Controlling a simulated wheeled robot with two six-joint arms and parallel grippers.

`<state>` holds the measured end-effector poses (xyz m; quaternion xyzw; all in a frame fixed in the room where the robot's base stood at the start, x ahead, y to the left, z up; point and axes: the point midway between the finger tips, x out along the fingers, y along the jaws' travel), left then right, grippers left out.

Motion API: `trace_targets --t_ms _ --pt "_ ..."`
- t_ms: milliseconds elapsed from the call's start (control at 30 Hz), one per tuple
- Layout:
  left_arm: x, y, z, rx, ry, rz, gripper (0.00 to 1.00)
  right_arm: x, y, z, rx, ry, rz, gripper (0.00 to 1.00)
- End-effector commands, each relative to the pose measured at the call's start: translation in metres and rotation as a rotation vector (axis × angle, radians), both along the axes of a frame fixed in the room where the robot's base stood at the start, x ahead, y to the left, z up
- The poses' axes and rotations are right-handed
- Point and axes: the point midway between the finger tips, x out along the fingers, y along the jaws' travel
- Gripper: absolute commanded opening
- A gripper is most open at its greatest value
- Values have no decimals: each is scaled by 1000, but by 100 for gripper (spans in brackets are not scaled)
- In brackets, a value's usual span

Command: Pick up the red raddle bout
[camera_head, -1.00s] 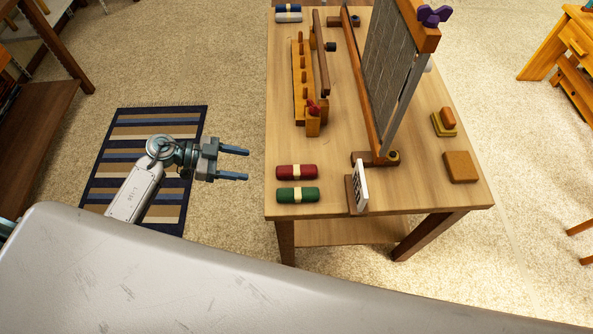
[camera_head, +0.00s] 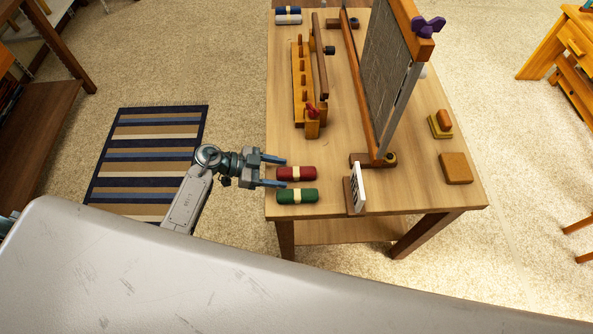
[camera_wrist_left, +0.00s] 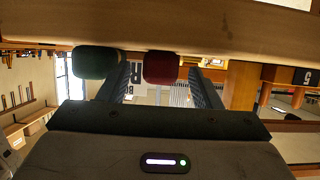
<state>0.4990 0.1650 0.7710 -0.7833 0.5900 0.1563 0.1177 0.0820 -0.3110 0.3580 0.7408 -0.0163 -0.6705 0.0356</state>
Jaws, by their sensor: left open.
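The red raddle bout (camera_head: 305,174) lies on the near left of the table, a red roll with a cream band. The green bout (camera_head: 305,196) lies parallel just in front of it. My left gripper (camera_head: 283,172) is open at the table's left edge, one finger on each side of the red bout's left end; contact cannot be told. In the left wrist view the red bout (camera_wrist_left: 161,68) shows end-on between the two fingers, and the green bout (camera_wrist_left: 95,62) is outside the left finger. My right gripper is not in view.
The wooden table (camera_head: 330,225) carries a tall loom frame (camera_head: 378,110), a peg rack (camera_head: 299,85) and a white card (camera_head: 358,187) right of the bouts. Blue and white bouts (camera_head: 288,19) lie at the far left corner. A striped rug (camera_head: 140,160) lies left on the floor.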

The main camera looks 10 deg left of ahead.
Motion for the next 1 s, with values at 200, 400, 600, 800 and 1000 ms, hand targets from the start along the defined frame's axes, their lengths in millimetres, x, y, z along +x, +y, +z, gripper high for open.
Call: trace_targets --t_ms 200,400,600,800,1000 --pt "0 0 -1 1 0 0 52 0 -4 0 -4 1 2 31" --pt "0 0 0 0 0 0 13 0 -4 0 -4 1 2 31" --pt "0 1 0 0 0 0 9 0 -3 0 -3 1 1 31" --pt "0 1 11 1 -4 -1 9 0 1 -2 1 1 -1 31" --pt "0 1 51 2 -6 -1 9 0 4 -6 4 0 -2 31"
